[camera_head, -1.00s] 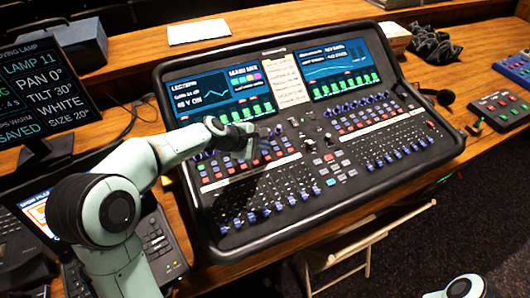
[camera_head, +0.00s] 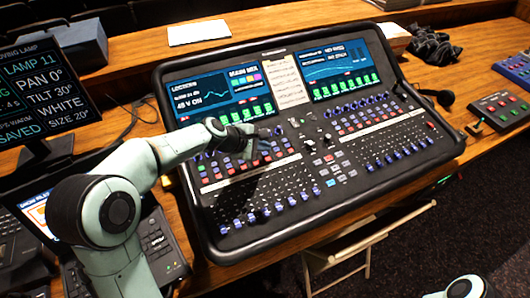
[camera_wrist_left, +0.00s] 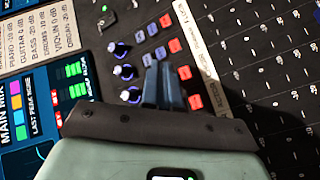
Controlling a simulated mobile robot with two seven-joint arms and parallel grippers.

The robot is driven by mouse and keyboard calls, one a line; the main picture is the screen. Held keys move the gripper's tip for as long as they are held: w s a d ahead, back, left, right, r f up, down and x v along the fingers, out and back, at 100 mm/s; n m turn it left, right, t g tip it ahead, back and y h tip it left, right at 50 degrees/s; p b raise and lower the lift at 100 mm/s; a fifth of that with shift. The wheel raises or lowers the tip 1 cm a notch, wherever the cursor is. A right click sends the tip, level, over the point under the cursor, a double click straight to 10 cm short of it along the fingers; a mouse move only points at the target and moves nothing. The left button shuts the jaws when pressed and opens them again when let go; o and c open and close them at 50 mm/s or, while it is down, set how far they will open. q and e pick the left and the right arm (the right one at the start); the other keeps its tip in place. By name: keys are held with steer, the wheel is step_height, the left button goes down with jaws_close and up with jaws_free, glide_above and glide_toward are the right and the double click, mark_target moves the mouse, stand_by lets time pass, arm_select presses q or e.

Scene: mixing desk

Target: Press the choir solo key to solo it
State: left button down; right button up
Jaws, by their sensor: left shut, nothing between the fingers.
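The mixing desk (camera_head: 330,205) fills the middle of the head view. My left gripper (camera_head: 264,144) is over the upper key rows of its left half, fingers together and empty. In the left wrist view the gripper's blue-grey fingers (camera_wrist_left: 159,70) lie over the key rows, between a column of knobs (camera_wrist_left: 123,72) and a column of red keys (camera_wrist_left: 184,73). Grey keys (camera_wrist_left: 160,53) show just beyond the fingertips. The fingers hide some keys. I cannot read which key is the choir solo key, nor tell whether the tips touch the panel. My right gripper is not in view.
Two lit screens (camera_head: 220,95) (camera_head: 339,69) stand along the desk's back, with a paper list (camera_head: 285,80) between them. Faders (camera_head: 265,195) fill the front. A laptop and monitor (camera_head: 42,90) are at the left. A small button box (camera_head: 500,109) is at the right.

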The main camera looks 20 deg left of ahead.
mark_target(264, 158)
arm_select(q)
steer(key=shift+f, duration=0.1)
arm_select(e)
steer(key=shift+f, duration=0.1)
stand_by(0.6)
arm_select(q)
steer(key=shift+f+b, duration=0.3)
steer(key=shift+f, duration=0.05)
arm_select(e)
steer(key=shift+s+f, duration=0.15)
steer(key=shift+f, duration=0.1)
arm_select(q)
steer(key=shift+f, duration=0.25)
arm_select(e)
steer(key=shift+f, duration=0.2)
arm_select(q)
steer(key=shift+r, duration=0.1)
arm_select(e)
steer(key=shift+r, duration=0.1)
arm_select(q)
steer(key=shift+r+p, duration=0.4)
steer(key=shift+r, duration=0.2)
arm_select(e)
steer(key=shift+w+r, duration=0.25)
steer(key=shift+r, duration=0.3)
arm_select(q)
steer(key=shift+r, duration=0.15)
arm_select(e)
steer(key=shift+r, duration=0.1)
